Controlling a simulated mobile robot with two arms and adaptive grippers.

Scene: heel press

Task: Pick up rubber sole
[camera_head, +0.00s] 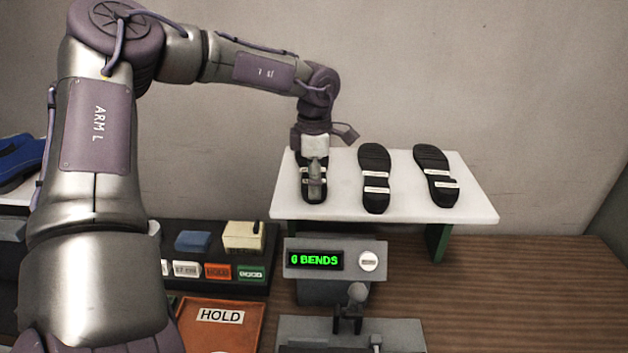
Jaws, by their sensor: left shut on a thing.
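Three black rubber soles with white labels lie on a raised white shelf. The left rubber sole (304,194) is partly hidden by my left gripper (314,190). The middle rubber sole (375,180) and the right rubber sole (436,177) lie apart from it, each with two pale labels. My left gripper points down over the left sole and is shut on it. The sole appears to be at the shelf surface; I cannot tell whether it is lifted. My right gripper is not in view.
The white shelf (470,205) stands on green legs. Before it is a grey machine (330,285) reading "0 BENDS". An orange HOLD tray (260,335) and a dark rack with coloured blocks (195,242) stand left. A blue shoe (18,162) is at far left. The wooden table (520,290) is clear at right.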

